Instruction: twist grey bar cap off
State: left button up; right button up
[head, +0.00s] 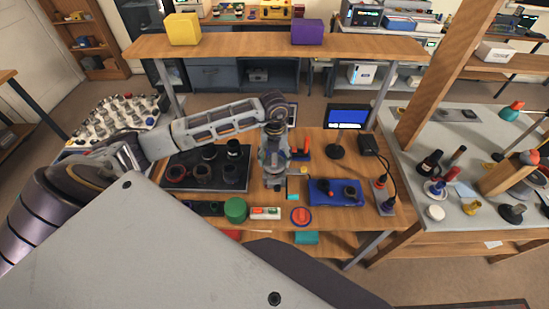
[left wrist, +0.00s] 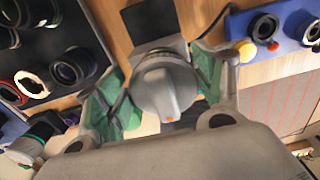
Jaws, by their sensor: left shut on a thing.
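The grey bar cap (left wrist: 165,88) is round with a raised bar across its top and a small orange-red mark at the bar's end. It sits between the green-padded fingers of my left gripper (left wrist: 160,95), which is shut on it. In the head view my left gripper (head: 275,180) points down at the middle of the wooden workbench (head: 385,222). The cap is hidden behind the gripper there. What lies under the cap cannot be made out. My right gripper is in neither view.
A black tray (head: 238,184) with several dark lens parts lies left of the gripper. A blue fixture (head: 321,198) with dark rings lies to the right. A green cylinder (head: 236,209) and a red-and-blue disc (head: 301,215) stand near the front. A raised shelf (head: 250,46) spans the back.

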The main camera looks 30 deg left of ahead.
aim_at(274, 156)
pick_arm(q)
jog(key=shift+r, duration=0.15)
jog(key=shift+r+p, duration=1.45)
jog(key=shift+r, duration=0.95)
jog(key=shift+f, duration=0.1)
